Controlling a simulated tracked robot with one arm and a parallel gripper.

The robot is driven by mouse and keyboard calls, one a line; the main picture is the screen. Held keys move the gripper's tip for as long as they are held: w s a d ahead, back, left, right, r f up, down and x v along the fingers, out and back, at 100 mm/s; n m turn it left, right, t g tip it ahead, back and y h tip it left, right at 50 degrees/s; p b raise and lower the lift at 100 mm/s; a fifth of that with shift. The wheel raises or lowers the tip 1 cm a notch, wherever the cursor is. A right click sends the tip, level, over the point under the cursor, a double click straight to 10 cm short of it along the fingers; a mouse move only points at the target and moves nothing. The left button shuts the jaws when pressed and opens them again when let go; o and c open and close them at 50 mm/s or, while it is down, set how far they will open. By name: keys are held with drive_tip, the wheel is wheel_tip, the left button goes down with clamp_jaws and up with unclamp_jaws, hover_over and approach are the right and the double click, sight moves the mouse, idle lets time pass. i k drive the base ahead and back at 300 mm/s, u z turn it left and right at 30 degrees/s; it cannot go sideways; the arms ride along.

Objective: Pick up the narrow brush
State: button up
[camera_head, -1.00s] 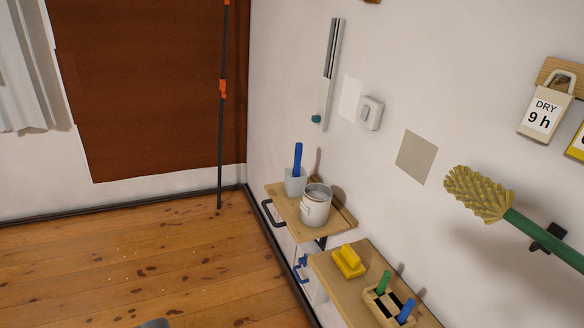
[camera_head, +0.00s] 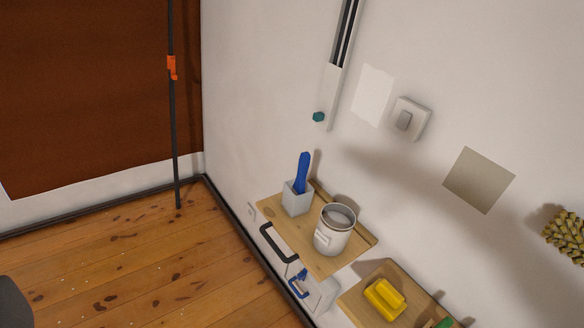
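A blue handle (camera_head: 303,172) stands upright, slightly tilted, in a small pale grey square holder (camera_head: 296,198) on the upper wooden shelf (camera_head: 290,228). It may be the narrow brush; its lower end is hidden inside the holder, so I cannot see bristles. A green handle end (camera_head: 445,323) is cut off at the bottom edge, by the lower shelf. My gripper is not in view.
A metal can (camera_head: 334,229) stands right of the holder. A black bar handle (camera_head: 277,246) juts from the shelf front. A yellow block (camera_head: 385,299) lies on the lower shelf (camera_head: 362,306). A dark rounded object (camera_head: 12,305) shows at lower left.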

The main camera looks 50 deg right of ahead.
sight(298, 188)
drive_tip(key=z, duration=0.4)
drive_tip(key=i, duration=1.05)
drive_tip(key=z, duration=1.15)
drive_tip(key=i, duration=0.5)
drive_tip(key=z, duration=0.2)
drive_tip(key=k, duration=0.9)
drive_tip(key=z, duration=0.2)
drive_tip(key=i, duration=0.9)
drive_tip(key=u, duration=0.1)
